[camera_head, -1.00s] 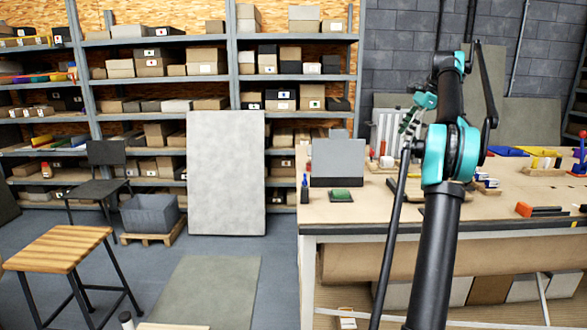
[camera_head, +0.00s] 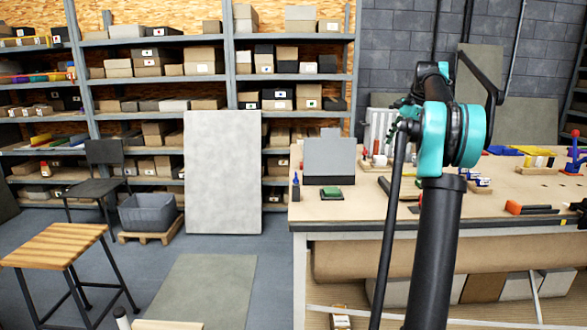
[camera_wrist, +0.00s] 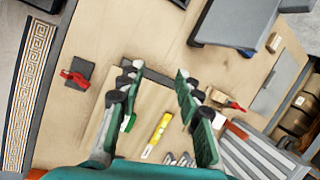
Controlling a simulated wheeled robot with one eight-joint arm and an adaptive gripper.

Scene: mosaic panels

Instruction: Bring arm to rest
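My gripper (camera_wrist: 156,82) is open in the wrist view, its two green and dark fingers spread apart over the worktable (camera_wrist: 120,30) with nothing between the tips. Below the tips a wooden board (camera_wrist: 150,103) lies on the table, with a yellow tool (camera_wrist: 158,132) on it. In the head view my arm stands in front of the worktable (camera_head: 335,213) and hides most of the gripper. Only a few dark and teal parts of it show to the left of my elbow joint.
Orange-and-black tools (camera_head: 530,208) lie at the right. In the wrist view a patterned mosaic strip (camera_wrist: 30,85) runs along the left. A stool (camera_head: 60,245) and a leaning slab (camera_head: 222,170) stand left of the table.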

